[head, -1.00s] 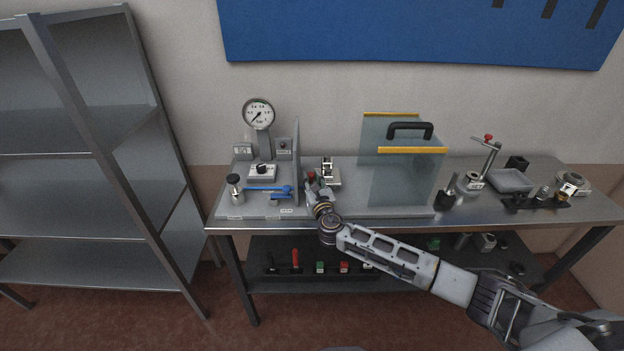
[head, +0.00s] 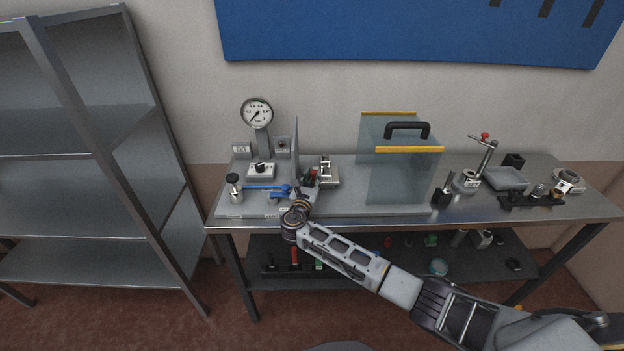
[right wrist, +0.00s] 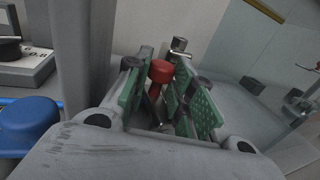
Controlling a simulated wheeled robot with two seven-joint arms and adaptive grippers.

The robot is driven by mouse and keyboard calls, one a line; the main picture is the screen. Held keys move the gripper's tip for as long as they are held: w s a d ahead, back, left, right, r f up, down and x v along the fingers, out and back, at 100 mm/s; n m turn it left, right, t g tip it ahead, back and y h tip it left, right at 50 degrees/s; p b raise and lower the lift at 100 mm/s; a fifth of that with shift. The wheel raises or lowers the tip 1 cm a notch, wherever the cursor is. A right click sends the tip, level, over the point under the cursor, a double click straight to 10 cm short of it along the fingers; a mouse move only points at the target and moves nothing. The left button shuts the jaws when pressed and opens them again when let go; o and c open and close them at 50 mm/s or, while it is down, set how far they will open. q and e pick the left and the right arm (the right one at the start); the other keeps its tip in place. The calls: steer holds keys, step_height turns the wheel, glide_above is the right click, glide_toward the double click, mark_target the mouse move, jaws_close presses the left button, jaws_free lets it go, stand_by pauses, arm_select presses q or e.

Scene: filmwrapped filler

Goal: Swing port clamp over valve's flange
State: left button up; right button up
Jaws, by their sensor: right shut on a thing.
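My right gripper (head: 309,184) is at the bench, just right of an upright grey panel (head: 296,160). In the right wrist view its green-padded fingers (right wrist: 165,88) are closed around a red-capped piece (right wrist: 161,71), which looks like the port clamp's handle. The red cap (head: 314,172) also shows in the head view. A metal fitting on a pale block (head: 328,176) stands just behind the gripper; I cannot tell whether it is the valve's flange. The clamp's arm is mostly hidden by the fingers. My left gripper is not in view.
A clear shield with a black handle (head: 407,129) stands to the right. A red-knobbed stand (head: 485,157) and a tray (head: 507,179) are farther right.

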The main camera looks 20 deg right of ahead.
mark_target(313, 184)
stand_by(0.5)
steer(key=o, duration=0.8)
steer(key=shift+c, duration=0.2)
step_height(313, 184, up, 10)
steer(key=shift+f, duration=0.1)
stand_by(0.4)
